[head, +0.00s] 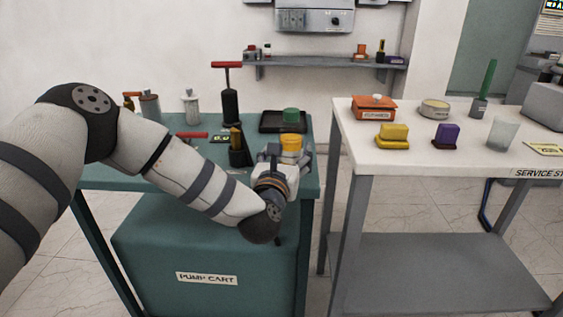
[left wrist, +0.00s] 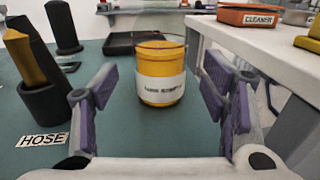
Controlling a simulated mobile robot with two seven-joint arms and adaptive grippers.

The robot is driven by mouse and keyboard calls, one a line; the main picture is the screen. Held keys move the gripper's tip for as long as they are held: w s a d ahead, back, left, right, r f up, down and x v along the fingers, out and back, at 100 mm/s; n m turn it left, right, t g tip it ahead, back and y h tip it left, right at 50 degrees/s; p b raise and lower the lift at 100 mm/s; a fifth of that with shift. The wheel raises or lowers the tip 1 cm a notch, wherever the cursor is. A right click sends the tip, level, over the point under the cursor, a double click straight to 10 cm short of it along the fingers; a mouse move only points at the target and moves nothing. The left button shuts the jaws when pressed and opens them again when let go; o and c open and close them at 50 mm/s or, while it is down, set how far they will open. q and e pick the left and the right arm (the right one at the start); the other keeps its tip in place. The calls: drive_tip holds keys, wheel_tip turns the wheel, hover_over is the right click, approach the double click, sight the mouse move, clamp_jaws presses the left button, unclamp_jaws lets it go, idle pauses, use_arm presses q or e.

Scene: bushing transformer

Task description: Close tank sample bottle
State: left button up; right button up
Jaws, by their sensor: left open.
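A yellow-orange jar with a white label, apparently the sample bottle, (left wrist: 161,82) stands upright on the teal pump cart. Its label is too blurred to read surely, and its top looks uncapped. In the head view its upper part (head: 291,143) shows beyond my left gripper (head: 287,157), which hides the rest. My left gripper is open, pointing at the jar, with one purple-padded finger to each side and a visible gap; the jar looks ungripped. A green round piece, possibly the cap, (head: 291,114) rests on a dark tray (head: 268,127) behind the jar. My right gripper is not in view.
A black holder (left wrist: 50,100) with a yellow tool stands left of the gripper by a HOSE label. A black hand pump (head: 230,105) stands farther back. The service table (head: 357,150) is close on the right, bearing several items. Bare cart top surrounds the jar.

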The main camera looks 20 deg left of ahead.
use_arm(q)
drive_tip(key=s, duration=0.6)
drive_tip(key=shift+s+d, duration=0.35)
drive_tip(key=shift+d, duration=0.1)
drive_tip(key=s+d+f+m+g+h, duration=0.25)
drive_tip(key=s+f+m+g, duration=0.25)
drive_tip(key=s+f+m, duration=0.65)
drive_tip(key=s+d+f+m+g+h, duration=0.25)
drive_tip(key=s+f+m+g, duration=0.25)
drive_tip(key=s+f+m, duration=0.65)
drive_tip(key=s+a+f+m+g+y, duration=0.1)
drive_tip(key=s+a+f+m+g, duration=0.1)
drive_tip(key=s, duration=0.6)
drive_tip(key=s+a+f+m+g+y, duration=0.1)
drive_tip(key=s+a+f+m+g, duration=0.1)
drive_tip(key=s+a+m+g, duration=0.2)
drive_tip(key=s+a+f+m+g, duration=0.2)
drive_tip(key=s+m, duration=0.6)
drive_tip(key=s, duration=0.6)
drive_tip(key=shift+a+f+g+y+p, duration=0.2)
drive_tip(key=shift+a+g+y+p, duration=0.25)
drive_tip(key=shift+a+g, duration=0.5)
drive_tip(key=shift+d, duration=0.2)
